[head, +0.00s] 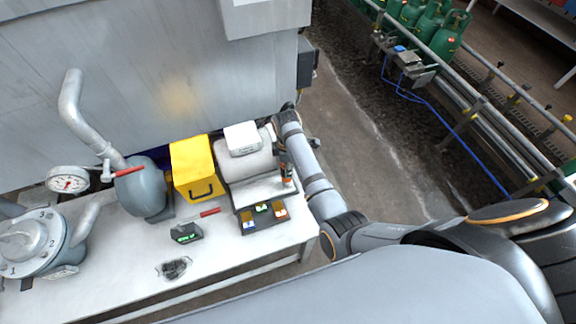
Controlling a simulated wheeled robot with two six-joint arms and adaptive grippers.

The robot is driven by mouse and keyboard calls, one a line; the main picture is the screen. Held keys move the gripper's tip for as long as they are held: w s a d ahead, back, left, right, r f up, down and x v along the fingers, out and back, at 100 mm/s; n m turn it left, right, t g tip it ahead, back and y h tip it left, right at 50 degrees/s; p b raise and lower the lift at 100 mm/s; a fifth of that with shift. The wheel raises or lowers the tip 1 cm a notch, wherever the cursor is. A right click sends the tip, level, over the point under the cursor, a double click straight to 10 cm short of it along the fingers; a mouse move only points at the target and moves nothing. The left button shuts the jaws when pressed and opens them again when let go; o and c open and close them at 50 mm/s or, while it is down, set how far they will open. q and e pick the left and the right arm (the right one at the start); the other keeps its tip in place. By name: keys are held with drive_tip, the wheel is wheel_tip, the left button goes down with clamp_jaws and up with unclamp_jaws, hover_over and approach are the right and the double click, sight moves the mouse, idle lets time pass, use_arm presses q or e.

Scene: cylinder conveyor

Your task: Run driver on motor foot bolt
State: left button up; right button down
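The motor (238,163) is a light grey cylinder with a white box on top. It sits on the bench, with a pale foot or base plate (258,190) along its front. My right arm reaches in from the right and bends down at the motor's right end. My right gripper (283,158) points down there and appears shut on a slim driver (287,176) with orange and green marks. The driver stands about upright over the right end of the base. Its tip and the foot bolt are too small to make out. My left gripper is not in view.
A dark tray (247,232) with coloured labels lies in front of the motor. A yellow case (194,167), a grey pump (140,190), a red-handled tool (210,213) and a small device with a green display (187,232) are left. A grey wall (130,60) stands behind.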

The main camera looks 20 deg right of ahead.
drive_tip(key=shift+f, duration=0.4)
drive_tip(key=shift+s+f, duration=0.15)
drive_tip(key=shift+s, duration=0.15)
idle(0.9)
drive_tip(key=shift+w+r, duration=0.35)
drive_tip(key=shift+r, duration=0.55)
wheel_tip(320, 180, up, 2)
drive_tip(key=shift+s, duration=0.1)
drive_tip(key=shift+r, duration=0.1)
